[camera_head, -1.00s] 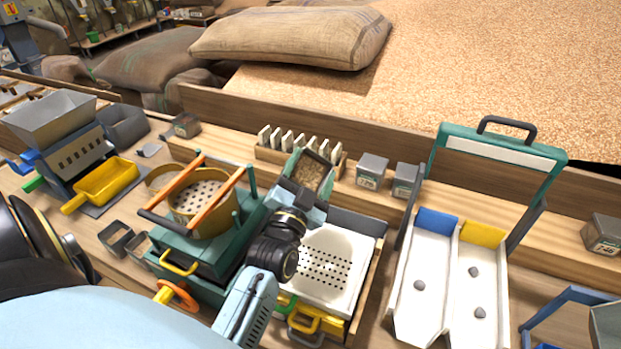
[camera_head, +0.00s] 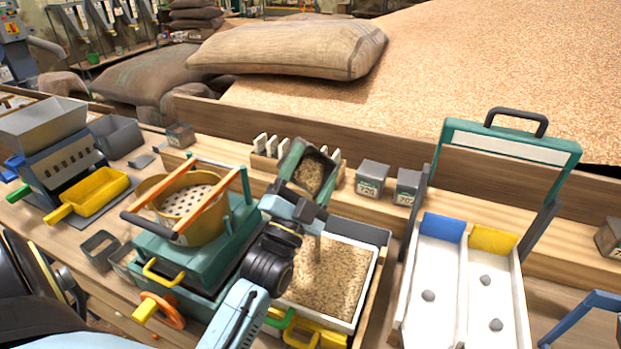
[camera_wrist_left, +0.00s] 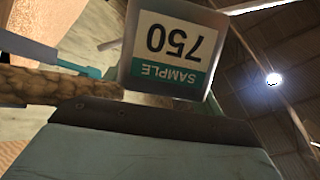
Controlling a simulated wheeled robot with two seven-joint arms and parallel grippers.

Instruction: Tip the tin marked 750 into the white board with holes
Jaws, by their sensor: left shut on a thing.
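My left gripper (camera_head: 297,207) is shut on the tin (camera_head: 310,172), which is tilted above the white board with holes (camera_head: 372,285). In the left wrist view the tin (camera_wrist_left: 172,52) shows its label, SAMPLE 750, upside down. Some grain is visible inside the tin's mouth. My right gripper is not in view.
A teal sieve shaker (camera_head: 190,250) stands left of the board. Tins marked 720 (camera_head: 371,178) and about 70-something (camera_head: 408,187) stand behind. A two-lane white tray with a teal frame (camera_head: 435,270) is on the right. A yellow scoop (camera_head: 95,192) lies at left.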

